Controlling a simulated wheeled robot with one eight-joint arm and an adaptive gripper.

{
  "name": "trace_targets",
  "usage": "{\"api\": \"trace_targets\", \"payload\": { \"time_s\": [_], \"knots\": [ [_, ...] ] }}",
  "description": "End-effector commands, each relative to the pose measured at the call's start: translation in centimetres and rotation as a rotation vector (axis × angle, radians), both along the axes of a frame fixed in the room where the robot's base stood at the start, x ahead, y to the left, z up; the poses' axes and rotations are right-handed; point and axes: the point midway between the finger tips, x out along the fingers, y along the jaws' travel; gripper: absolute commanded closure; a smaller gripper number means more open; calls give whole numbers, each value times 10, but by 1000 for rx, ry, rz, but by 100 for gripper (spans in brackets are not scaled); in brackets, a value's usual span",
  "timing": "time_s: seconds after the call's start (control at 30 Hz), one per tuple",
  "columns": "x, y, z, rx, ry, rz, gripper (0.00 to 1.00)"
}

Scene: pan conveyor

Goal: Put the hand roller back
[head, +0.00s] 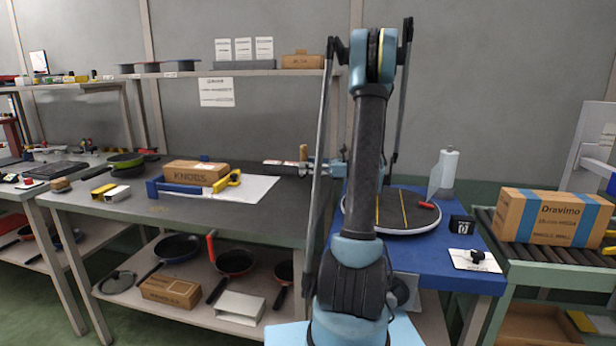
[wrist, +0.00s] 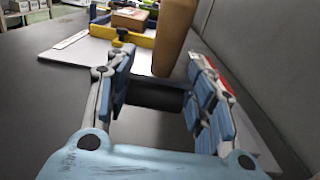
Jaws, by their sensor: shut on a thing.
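The hand roller has a brown upright handle (head: 303,152) and, in the wrist view, a dark cylinder (wrist: 155,95) below that handle (wrist: 175,38). My gripper (head: 308,167) is at the back right of the grey workbench (head: 150,215), close to the wall. In the wrist view my gripper (wrist: 160,68) has its blue-padded fingers on either side of the roller and is shut on it. The fingers hide part of the roller. I cannot tell whether it touches the bench top.
A blue frame with yellow clamps (head: 228,180), a white board (head: 258,190) and the KNOBS box (head: 195,173) lie left of my gripper. A red-and-white item (wrist: 222,72) lies beside the right finger. A blue table (head: 440,262) with a round disc stands right.

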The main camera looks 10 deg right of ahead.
Motion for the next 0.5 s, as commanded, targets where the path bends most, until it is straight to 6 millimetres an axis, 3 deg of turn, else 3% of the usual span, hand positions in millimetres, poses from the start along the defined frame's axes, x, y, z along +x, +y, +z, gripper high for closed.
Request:
{"api": "trace_targets", "payload": {
  "time_s": [0.2, 0.5],
  "knots": [
    [0, 0, -25, 0, 0, 0, 78],
    [0, 1, -30, 0, 0, 1, 78]
  ]
}}
